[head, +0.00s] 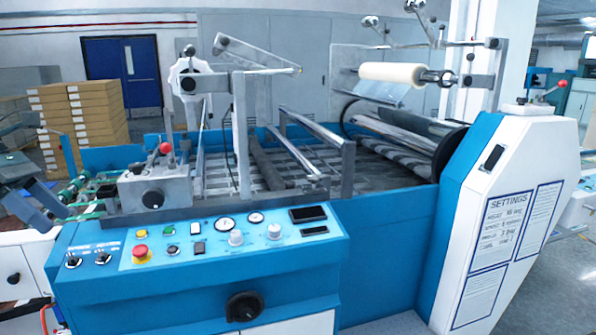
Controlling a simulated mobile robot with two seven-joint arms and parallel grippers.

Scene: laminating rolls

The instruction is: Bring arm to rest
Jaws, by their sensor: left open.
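My left gripper (42,208) is at the far left edge in the head view, dark grey, with its fingers apart and nothing seen between them. It is beside the left end of the blue laminating machine (385,250), close to the green-belted feed part. Whether it touches the machine I cannot tell. Most of my left arm is cut off by the picture's edge. My right gripper is not in view. A white laminating roll (392,74) sits on the upper shaft at the machine's right.
The control panel (200,240) has a red emergency button, gauges and knobs. A metal box with a red-knobbed lever (165,148) stands near the gripper. Stacked cartons (97,112) stand behind at left. A white-and-blue settings cabinet (515,200) closes the right side. Grey floor shows far right.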

